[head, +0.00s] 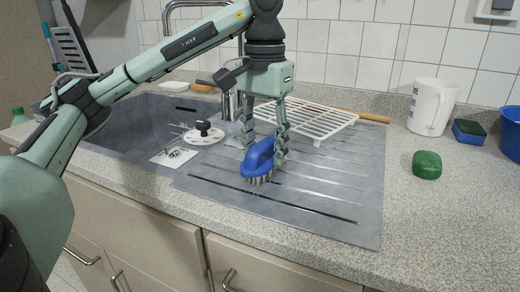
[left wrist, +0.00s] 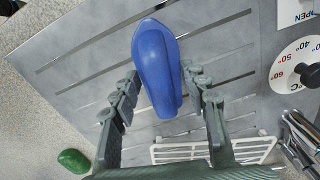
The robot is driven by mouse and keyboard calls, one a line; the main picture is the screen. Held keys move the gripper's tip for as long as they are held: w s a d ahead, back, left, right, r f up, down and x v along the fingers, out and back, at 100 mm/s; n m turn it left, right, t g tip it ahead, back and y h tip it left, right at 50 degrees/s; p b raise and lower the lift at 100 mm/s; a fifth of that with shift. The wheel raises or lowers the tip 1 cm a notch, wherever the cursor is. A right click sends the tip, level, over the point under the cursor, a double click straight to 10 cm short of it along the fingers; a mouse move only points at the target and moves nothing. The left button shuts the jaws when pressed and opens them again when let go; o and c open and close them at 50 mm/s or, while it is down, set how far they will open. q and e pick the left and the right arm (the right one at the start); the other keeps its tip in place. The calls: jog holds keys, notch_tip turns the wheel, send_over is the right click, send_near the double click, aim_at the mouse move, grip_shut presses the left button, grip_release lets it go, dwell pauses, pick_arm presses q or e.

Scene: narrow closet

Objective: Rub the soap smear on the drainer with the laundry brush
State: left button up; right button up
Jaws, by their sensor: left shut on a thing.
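The laundry brush (head: 257,160) has a blue body and pale bristles on its underside. My left gripper (head: 265,148) points down and is shut on the brush, with its fingers on both sides. In the left wrist view the blue brush (left wrist: 157,68) lies between the fingers of my left gripper (left wrist: 160,82). The bristles are at or just above the grey ribbed drainer (head: 335,205); I cannot tell if they touch. I cannot make out a soap smear on the drainer. My right gripper is not in view.
A white rack (head: 315,120) lies at the drainer's back. The sink basin (head: 125,128) and a dial plate (head: 203,134) are left. A green soap (head: 427,164), white jug (head: 431,106), sponge (head: 468,131) and blue tub (head: 511,132) stand right. The front right counter is clear.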

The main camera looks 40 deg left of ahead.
aim_at(257, 150)
pick_arm(q)
jog(key=shift+w+a+f, duration=0.1)
jog(key=shift+w+a, duration=0.1)
jog(key=shift+w, duration=0.55)
jog(key=shift+w+a+r, duration=0.1)
jog(key=shift+w+a, duration=0.05)
jog(key=shift+w, duration=0.6)
jog(key=shift+w+a+f, duration=0.1)
jog(key=shift+w+a, duration=0.1)
jog(key=shift+w, duration=0.55)
jog(key=shift+w+a, duration=0.25)
jog(key=shift+w, duration=0.65)
jog(key=shift+w+a, duration=0.2)
jog(key=shift+w, duration=0.7)
jog(key=shift+s+d, duration=0.45)
jog(key=shift+s, duration=1.4)
jog(key=shift+s+d, duration=0.45)
jog(key=shift+s, duration=1.45)
jog(key=shift+s+d, duration=0.45)
jog(key=shift+s, duration=1.4)
jog(key=shift+w+r, duration=0.1)
jog(key=shift+r, duration=2.95)
jog(key=shift+r, duration=1.5)
